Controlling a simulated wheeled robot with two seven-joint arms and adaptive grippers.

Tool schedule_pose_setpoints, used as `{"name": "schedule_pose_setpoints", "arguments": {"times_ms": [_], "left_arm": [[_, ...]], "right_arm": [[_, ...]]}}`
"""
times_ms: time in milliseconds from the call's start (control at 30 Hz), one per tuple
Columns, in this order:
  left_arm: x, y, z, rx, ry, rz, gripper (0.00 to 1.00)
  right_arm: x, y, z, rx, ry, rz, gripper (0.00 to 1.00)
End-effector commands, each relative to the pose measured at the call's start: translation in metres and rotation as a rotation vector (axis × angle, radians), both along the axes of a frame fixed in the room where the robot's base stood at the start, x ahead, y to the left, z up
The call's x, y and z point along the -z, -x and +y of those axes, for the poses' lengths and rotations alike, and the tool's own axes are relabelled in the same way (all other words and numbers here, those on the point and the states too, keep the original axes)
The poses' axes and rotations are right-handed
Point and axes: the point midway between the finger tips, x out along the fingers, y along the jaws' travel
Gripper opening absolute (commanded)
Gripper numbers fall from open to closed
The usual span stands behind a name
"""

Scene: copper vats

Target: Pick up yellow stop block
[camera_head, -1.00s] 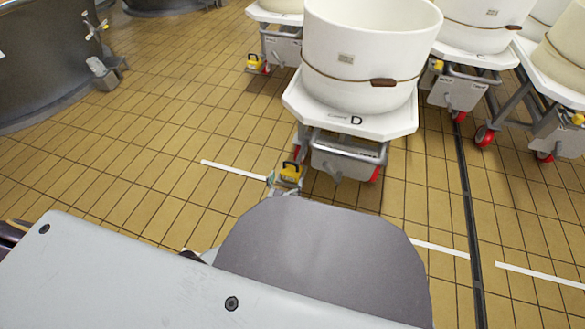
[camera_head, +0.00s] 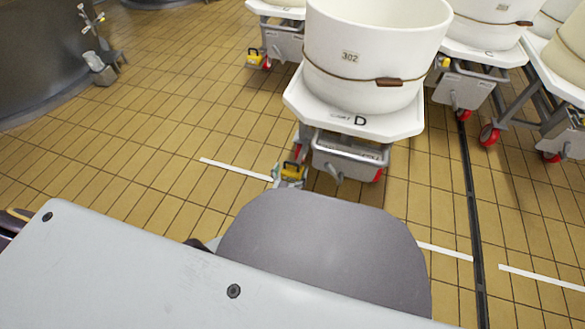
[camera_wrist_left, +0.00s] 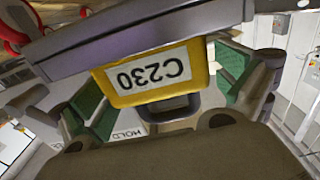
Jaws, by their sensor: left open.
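The yellow stop block (camera_head: 291,168) sits low at the left front wheel of the cart marked D. In the left wrist view the yellow block (camera_wrist_left: 155,75) fills the middle, its white label reading C230 upside down. My left gripper (camera_head: 287,180) is at the block in the head view, partly hidden behind my own arm. In the left wrist view my left gripper (camera_wrist_left: 163,85) is open, with a green-padded finger on each side of the block. I cannot tell whether the pads touch it. My right gripper is not in view.
The cart (camera_head: 365,124) marked D carries a large white vat (camera_head: 375,45) just behind the block. More carts with vats (camera_head: 490,25) stand at the right. A dark vat (camera_head: 40,60) is at the far left. The tiled floor (camera_head: 150,140) left of the cart is clear.

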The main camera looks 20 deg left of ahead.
Motion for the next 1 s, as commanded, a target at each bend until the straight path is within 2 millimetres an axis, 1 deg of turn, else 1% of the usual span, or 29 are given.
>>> {"name": "schedule_pose_setpoints", "arguments": {"times_ms": [267,633,667,1000], "left_arm": [[0.001,-0.002,-0.003,-0.001,0.001,0.002,1.00],[0.001,-0.002,-0.002,-0.001,0.001,0.001,1.00],[0.001,-0.002,-0.002,-0.001,0.001,0.001,0.99],[0.001,-0.002,-0.002,-0.001,0.001,0.001,0.55]], "right_arm": [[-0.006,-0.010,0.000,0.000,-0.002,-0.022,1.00],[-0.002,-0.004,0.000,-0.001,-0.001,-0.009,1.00],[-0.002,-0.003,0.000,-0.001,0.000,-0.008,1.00],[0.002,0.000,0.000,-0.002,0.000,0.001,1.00]]}}
